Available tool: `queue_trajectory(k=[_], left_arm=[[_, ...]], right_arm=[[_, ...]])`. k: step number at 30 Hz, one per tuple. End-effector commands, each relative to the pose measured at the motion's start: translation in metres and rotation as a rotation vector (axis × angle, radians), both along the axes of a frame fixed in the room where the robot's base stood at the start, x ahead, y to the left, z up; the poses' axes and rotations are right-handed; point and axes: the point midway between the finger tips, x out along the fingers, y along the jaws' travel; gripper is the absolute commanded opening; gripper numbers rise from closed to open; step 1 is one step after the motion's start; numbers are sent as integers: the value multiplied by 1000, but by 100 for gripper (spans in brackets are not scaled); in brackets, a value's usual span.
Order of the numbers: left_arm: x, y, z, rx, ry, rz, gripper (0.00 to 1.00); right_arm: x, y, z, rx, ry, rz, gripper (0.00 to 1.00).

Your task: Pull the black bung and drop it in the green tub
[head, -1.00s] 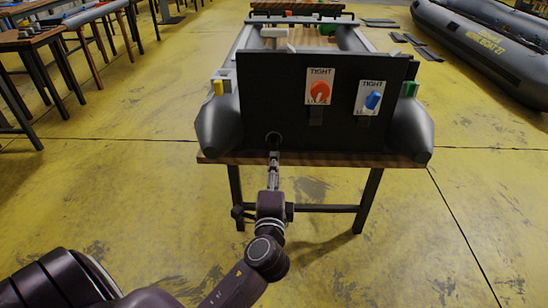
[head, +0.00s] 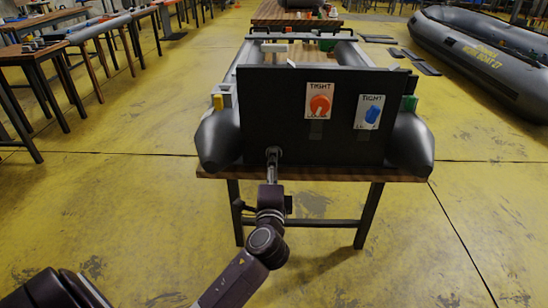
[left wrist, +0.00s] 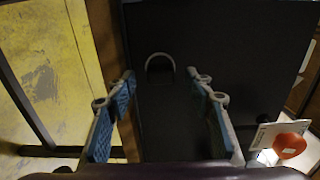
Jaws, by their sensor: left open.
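The black bung is hard to tell against the dark transom board (head: 250,110). In the left wrist view a grey ring (left wrist: 160,56) stands out on the dark board, ahead of and between my fingertips; it looks like the bung's pull ring. My left gripper (head: 272,158) is at the board's lower left in the head view and hides that spot. In the wrist view my left gripper (left wrist: 160,88) is open, with nothing between its blue pads. A green thing (head: 327,43), perhaps the tub, shows partly beyond the boat. My right gripper is not in view.
The board carries a red knob (head: 320,105) and a blue knob (head: 373,114) on white plates. Grey boat tubes (head: 218,140) flank it on a wooden table (head: 320,174). Another inflatable boat (head: 480,55) lies at right.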

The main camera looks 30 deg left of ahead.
Motion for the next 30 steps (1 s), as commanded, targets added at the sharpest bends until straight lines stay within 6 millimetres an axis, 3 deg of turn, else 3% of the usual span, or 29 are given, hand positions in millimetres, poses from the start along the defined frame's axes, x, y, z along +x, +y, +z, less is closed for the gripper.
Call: queue_trajectory(k=[9, 30], left_arm=[[24, 15, 0, 0, 0, 0, 48], [26, 16, 0, -1, 0, 0, 48]], right_arm=[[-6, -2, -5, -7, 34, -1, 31], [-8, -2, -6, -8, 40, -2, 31]])
